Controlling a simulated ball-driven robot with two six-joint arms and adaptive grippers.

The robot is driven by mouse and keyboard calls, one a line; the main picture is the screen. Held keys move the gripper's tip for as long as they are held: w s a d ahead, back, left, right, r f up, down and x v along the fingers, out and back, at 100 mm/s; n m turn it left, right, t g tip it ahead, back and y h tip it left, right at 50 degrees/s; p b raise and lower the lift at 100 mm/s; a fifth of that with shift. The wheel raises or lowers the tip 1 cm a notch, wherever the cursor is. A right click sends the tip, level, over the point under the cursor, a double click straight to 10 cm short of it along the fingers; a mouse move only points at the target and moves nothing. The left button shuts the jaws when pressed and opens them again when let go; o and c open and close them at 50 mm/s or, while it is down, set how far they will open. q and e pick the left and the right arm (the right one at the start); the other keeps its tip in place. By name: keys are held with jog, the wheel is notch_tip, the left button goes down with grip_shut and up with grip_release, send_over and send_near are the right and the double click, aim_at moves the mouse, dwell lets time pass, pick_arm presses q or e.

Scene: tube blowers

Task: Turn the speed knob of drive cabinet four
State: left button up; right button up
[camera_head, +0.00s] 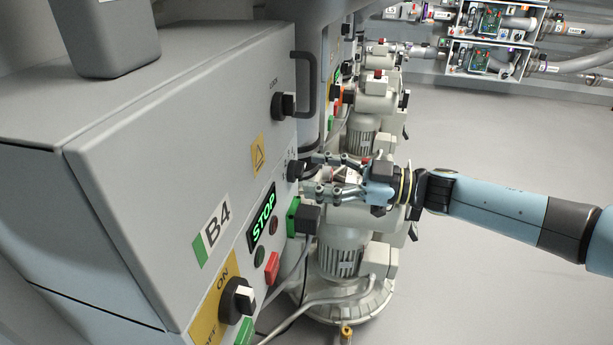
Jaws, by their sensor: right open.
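The grey drive cabinet (190,130) fills the left side and bears a "B4" label (216,229). A small black knob (293,171), likely the speed knob, sticks out of its front above the green "STOP" display (262,217). My right gripper (307,175) reaches in from the right. Its jaws are open and its fingertips are at the small knob, one above and one below. I cannot tell whether they touch it. The knob's marking is too small to read. My left gripper is not in view.
A black and yellow ON/OFF switch (238,298), a red button (272,268) and a green block (293,216) are on the cabinet's front. A black door handle (307,85) and lock knob (284,105) sit above. A motor (341,255) stands behind. The floor at right is clear.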

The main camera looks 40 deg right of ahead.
aim_at(297, 171)
jog(key=shift+x, duration=1.3)
jog(key=c, duration=0.8)
jog(key=shift+w+r, duration=0.1)
jog(key=shift+c, duration=0.8)
